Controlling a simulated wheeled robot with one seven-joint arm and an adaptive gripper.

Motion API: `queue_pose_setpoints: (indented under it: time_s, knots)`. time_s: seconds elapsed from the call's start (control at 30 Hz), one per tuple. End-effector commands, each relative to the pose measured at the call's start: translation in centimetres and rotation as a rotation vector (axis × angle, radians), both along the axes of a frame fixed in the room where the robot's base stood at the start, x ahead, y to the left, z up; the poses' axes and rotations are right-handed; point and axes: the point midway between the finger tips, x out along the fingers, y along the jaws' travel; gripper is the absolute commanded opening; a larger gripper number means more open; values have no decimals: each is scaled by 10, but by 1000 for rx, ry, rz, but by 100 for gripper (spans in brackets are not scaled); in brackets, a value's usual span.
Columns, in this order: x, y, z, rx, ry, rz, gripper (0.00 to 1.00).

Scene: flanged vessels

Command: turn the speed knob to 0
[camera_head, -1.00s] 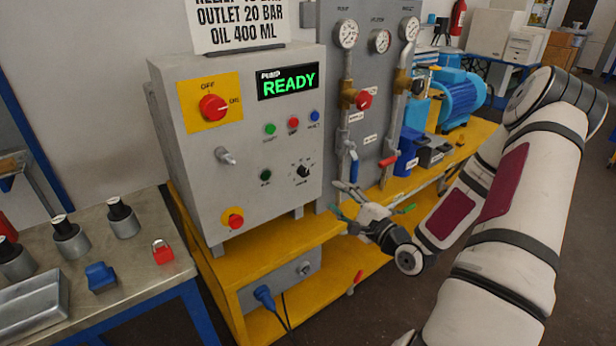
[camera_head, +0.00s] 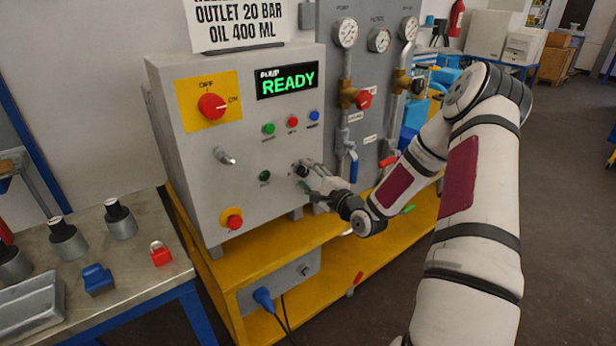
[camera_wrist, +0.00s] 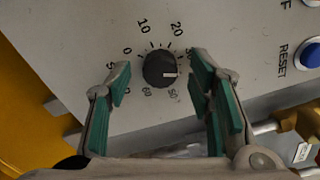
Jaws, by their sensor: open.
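The speed knob (camera_wrist: 158,66) is a black round dial on the grey panel. Its white pointer line faces right in the wrist view. The printed 0 (camera_wrist: 127,50) is at its upper left, with 10, 20, 50 and 60 also legible around it. My gripper (camera_wrist: 161,74) is open, with one green-padded finger on each side of the knob and visible gaps to it. The right finger hides part of the scale. In the head view my gripper (camera_head: 306,175) is at the panel's lower right and largely covers the knob.
The control box (camera_head: 205,195) shows READY on its display (camera_head: 288,80). A red rotary switch (camera_head: 212,106), a red stop button (camera_head: 232,219) and a toggle (camera_head: 225,156) are on its face. A blue RESET button (camera_wrist: 310,54) is at the right. Pipes and valves (camera_head: 350,130) stand right of the box.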

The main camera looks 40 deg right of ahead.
Motion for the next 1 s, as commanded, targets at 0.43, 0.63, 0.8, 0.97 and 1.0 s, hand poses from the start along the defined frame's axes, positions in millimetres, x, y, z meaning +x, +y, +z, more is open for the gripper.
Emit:
queue_pose_setpoints:
  time_s: [0.43, 0.63, 0.8, 0.97, 1.0]
  knots:
    - [0, 0, 0, 0, 0, 0, 2]
    - [0, 0, 0, -3, 0, -1, 0]
    - [0, 0, 0, -36, -1, 0, 0]
    - [0, 0, 0, -113, -3, -1, 0]
    - [0, -1, 0, -140, -4, -1, 0]
